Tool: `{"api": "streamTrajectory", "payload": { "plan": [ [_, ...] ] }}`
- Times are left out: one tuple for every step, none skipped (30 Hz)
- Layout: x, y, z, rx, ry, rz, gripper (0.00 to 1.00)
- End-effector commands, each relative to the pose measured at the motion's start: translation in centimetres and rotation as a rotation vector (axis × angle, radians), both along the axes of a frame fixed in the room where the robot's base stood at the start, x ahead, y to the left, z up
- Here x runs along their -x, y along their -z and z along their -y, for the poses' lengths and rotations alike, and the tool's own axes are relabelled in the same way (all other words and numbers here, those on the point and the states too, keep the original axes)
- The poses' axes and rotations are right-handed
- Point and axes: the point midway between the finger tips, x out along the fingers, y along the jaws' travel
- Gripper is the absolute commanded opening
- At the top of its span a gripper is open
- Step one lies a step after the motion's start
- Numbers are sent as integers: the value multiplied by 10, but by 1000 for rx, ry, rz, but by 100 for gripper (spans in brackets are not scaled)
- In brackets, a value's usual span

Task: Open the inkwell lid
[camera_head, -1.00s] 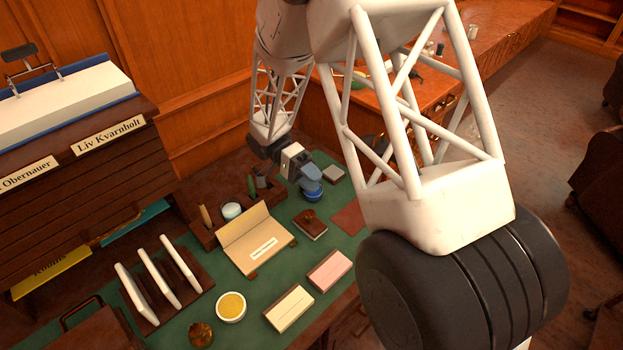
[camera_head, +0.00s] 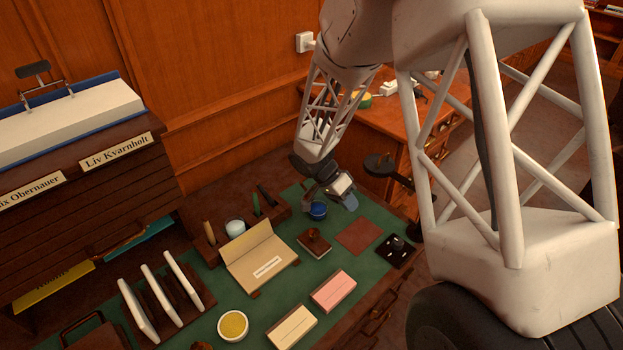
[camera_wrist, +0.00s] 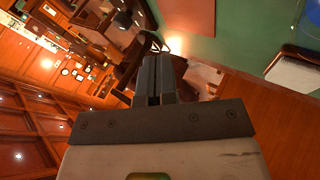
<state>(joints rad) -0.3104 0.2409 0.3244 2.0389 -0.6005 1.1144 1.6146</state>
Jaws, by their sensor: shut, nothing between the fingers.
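The inkwell (camera_head: 318,211) is a small round blue pot on the green desk top in the head view. My gripper partly covers it from above, and I cannot tell how its lid sits. My gripper (camera_head: 351,203) is just right of the inkwell, with its fingers apart from it as far as I can see. In the wrist view my gripper (camera_wrist: 154,70) is shut, with nothing between its fingers.
A wooden blotter (camera_head: 314,243), a red-brown square (camera_head: 359,236) and a black plate (camera_head: 397,252) lie in front and right. A dark round stand (camera_head: 380,165) rises behind.

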Motion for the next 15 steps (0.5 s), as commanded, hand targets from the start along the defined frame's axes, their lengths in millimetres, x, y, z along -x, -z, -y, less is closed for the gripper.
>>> {"api": "streamTrajectory", "payload": {
  "plan": [
    [-3,1,5,-30,-8,49,0],
    [-6,3,8,-48,-14,81,0],
    [-9,4,10,-75,-23,123,0],
    [-11,5,13,-95,-29,153,0],
    [-14,6,14,-115,-34,184,0],
    [-17,7,16,-145,-42,224,0],
    [-20,7,17,-165,-49,255,0],
    [-22,7,18,-188,-55,284,0],
    [-25,7,20,-218,-63,322,0],
    [-27,7,21,-240,-68,350,0],
    [-29,7,21,-263,-75,378,0],
    [-31,6,22,-295,-83,415,0],
    [-33,6,22,-319,-88,441,0],
    [-35,5,22,-344,-94,467,0],
    [-37,3,22,-378,-101,503,0]
  ]
}}
